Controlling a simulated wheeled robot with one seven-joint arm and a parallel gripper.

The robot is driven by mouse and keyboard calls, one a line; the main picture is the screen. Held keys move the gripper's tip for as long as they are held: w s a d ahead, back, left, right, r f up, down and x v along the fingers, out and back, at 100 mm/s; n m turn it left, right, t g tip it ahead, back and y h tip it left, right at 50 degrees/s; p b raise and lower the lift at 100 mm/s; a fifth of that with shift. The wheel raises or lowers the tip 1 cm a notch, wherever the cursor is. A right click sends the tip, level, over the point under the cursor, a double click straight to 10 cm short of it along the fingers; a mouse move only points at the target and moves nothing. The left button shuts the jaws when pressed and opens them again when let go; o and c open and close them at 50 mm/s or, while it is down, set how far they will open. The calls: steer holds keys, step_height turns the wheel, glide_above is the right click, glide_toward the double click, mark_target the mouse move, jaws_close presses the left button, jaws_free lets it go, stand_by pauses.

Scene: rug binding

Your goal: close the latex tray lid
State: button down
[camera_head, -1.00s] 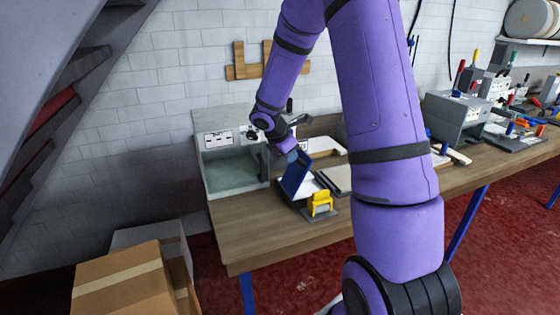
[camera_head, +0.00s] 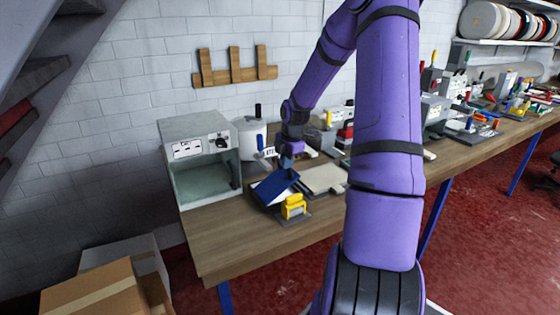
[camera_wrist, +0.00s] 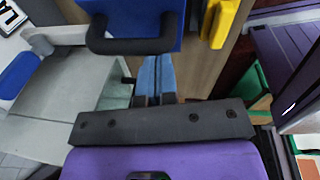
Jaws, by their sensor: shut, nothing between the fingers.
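The latex tray's blue lid (camera_head: 276,187) lies low over the tray on the wooden bench, slightly tilted in the picture. The tray's interior is mostly hidden under it. In the wrist view the blue lid (camera_wrist: 150,9) is at the top, with a black bar handle (camera_wrist: 135,46) in front of it. My gripper (camera_head: 287,160) is shut and empty, at the lid's back edge in the head view. Its blue fingers (camera_wrist: 155,72) are together beside the handle in the wrist view. I cannot tell whether they touch the lid.
A grey open-front box (camera_head: 203,160) stands left of the tray. A yellow block-like device (camera_head: 293,207) sits just in front of the tray, and a pale flat board (camera_head: 323,179) lies to its right. A white pot (camera_head: 252,138) stands behind. The bench's left front corner is clear.

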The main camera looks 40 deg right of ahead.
steer(key=shift+s+d+f+y, duration=0.25)
steer(key=shift+d+f+y, duration=0.3)
steer(key=shift+d, duration=0.2)
steer(key=d+f+y, duration=0.1)
steer(key=f, duration=0.1)
steer(key=s+d+f+t+y, duration=0.1)
steer(key=d+y, duration=0.1)
steer(key=shift+f, duration=0.35)
steer(key=shift+s+d+f, duration=0.1)
steer(key=shift+d+f, duration=0.5)
steer(key=shift+f, duration=0.35)
